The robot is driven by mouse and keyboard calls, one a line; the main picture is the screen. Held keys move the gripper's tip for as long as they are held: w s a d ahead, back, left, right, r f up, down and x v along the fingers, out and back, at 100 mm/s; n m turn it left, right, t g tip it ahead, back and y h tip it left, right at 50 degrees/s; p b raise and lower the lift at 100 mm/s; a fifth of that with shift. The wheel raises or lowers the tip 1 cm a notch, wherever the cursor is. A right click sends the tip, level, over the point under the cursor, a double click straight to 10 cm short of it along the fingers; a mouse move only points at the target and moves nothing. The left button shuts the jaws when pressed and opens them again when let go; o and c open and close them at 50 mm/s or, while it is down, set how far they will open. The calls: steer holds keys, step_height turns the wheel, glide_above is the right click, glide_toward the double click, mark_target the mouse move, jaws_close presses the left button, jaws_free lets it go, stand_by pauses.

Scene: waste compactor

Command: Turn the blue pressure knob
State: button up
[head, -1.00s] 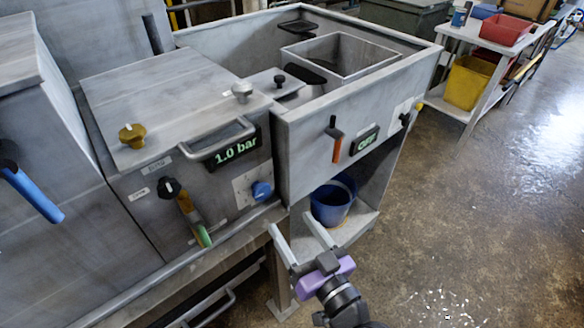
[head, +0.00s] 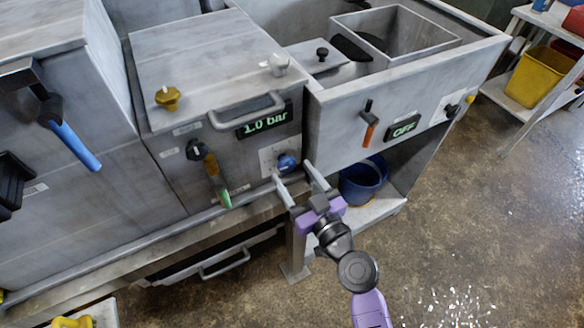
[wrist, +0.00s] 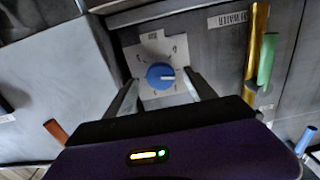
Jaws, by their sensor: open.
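The blue pressure knob (head: 287,163) sits on a pale plate on the front of the grey machine, below the display (head: 264,120) that reads 1.0 bar. In the wrist view the blue knob (wrist: 160,76) lies between my finger lines, with a white pointer mark and a numbered dial (wrist: 157,48) around it. My gripper (head: 293,170) is open, its two fingers spread and empty, their tips close to the knob at its lower right. In the wrist view my gripper (wrist: 158,90) shows one finger to each side of the knob; I cannot tell whether they touch.
A handle bar (head: 246,111) juts out above the knob. A black-hubbed lever with a green tip (head: 212,175) hangs to its left. To the right are a display reading OFF (head: 403,128) and an orange lever (head: 369,125). A blue bucket (head: 358,184) stands below.

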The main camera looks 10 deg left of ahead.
steer(key=shift+x, duration=0.8)
steer(key=c, duration=1.3)
steer(key=shift+c, duration=0.2)
